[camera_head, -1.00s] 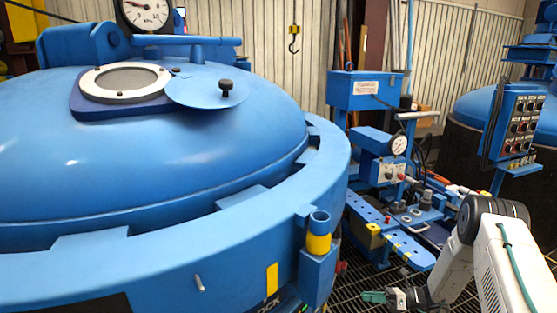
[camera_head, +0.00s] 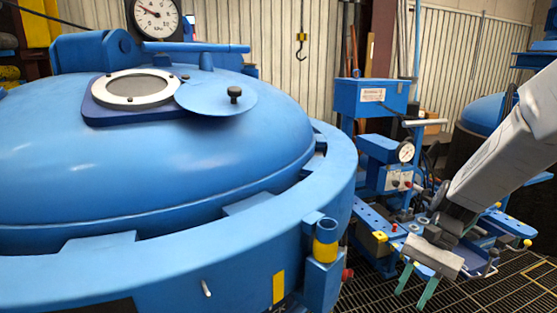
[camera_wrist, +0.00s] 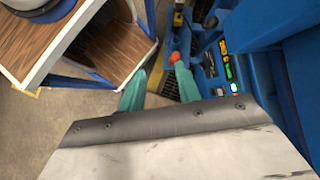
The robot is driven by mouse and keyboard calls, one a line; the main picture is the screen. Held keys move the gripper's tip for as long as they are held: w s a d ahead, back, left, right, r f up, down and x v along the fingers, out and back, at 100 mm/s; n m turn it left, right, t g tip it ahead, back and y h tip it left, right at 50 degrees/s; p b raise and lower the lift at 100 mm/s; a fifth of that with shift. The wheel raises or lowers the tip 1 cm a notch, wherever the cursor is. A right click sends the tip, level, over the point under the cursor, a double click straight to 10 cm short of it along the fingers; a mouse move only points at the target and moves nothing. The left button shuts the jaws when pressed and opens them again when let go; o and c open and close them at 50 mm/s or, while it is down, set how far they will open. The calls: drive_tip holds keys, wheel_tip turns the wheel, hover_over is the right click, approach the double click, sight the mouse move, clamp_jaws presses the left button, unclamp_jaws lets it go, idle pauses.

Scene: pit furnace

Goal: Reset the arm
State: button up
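My gripper (camera_head: 409,298) is at the lower right of the head view, with its two green fingers apart and pointing down. It hangs above the floor grating, to the right of the big blue furnace vessel. In the wrist view my gripper (camera_wrist: 159,70) shows its two fingers apart with nothing between them. My arm reaches down to it from the right edge of the head view.
The blue furnace vessel (camera_head: 130,160) fills the left, with a round window and a gauge (camera_head: 156,17). A blue workbench (camera_head: 385,225) stands close behind my gripper. In the wrist view a wood-topped cabinet (camera_wrist: 90,50) is at upper left and blue equipment (camera_wrist: 265,75) at right.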

drive_tip(key=s+a+r+n+t+h, duration=0.1)
drive_tip(key=s+r+n+t+h, duration=0.5)
drive_tip(key=s+r, duration=0.7)
drive_tip(key=s+n, duration=0.1)
drive_tip(key=s, duration=0.3)
drive_tip(key=shift+s+a+r+n, duration=0.15)
drive_tip(key=shift+s+r+n, duration=0.15)
drive_tip(key=shift+r, duration=0.05)
